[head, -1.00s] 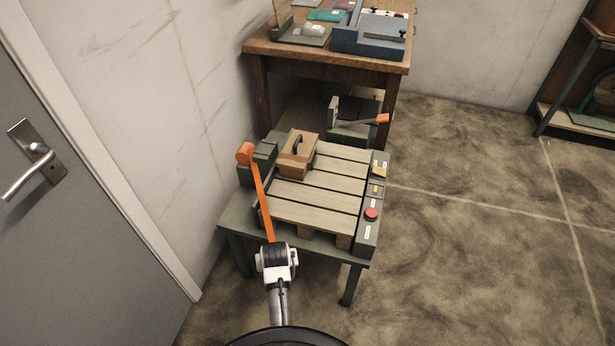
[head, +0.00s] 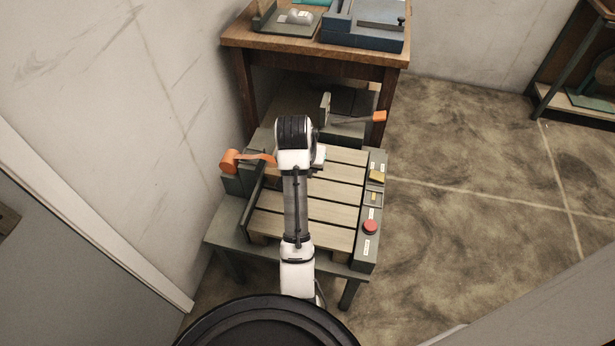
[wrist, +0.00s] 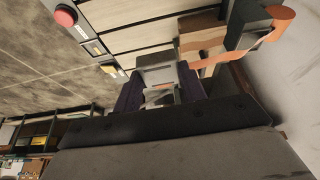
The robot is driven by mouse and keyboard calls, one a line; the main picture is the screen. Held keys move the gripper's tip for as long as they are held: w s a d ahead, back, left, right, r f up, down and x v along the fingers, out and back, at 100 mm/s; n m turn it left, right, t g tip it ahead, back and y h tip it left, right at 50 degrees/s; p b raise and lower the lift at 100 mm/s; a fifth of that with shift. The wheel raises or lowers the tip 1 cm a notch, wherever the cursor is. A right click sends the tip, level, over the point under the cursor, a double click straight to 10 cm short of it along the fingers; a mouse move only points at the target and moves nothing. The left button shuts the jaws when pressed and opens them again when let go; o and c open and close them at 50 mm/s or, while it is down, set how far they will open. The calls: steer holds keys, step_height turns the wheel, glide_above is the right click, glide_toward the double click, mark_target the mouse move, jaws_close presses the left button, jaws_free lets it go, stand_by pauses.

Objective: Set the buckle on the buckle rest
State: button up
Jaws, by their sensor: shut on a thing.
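My gripper (wrist: 160,90) is shut on the end piece of an orange strap (wrist: 215,60). I take this piece for the buckle; it is small and mostly hidden between the dark fingers in the wrist view. The strap runs to an orange roller (head: 230,160) on a grey stand at the pallet's left. In the head view my arm covers the gripper's fingers, above the far part of the pallet (head: 305,212). A grey block (wrist: 155,68) shows just beyond the fingertips in the wrist view. I cannot tell which part is the buckle rest.
A wooden box (wrist: 200,35) shows in the wrist view; my arm hides it in the head view. A right-hand panel carries a red button (head: 370,227) and a yellow piece (head: 376,175). Behind the pallet is an orange-tipped lever (head: 378,117). A wooden table (head: 310,55) stands beyond.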

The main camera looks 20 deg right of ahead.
steer(key=shift+d, duration=0.2)
step_height(320, 180, down, 19)
steer(key=shift+s+f+p, duration=0.1)
steer(key=shift+p, duration=0.85)
steer(key=shift+f, duration=0.1)
steer(key=o, duration=1.1)
steer(key=v, duration=1.2)
steer(key=shift+b, duration=0.4)
steer(key=shift+a, duration=0.1)
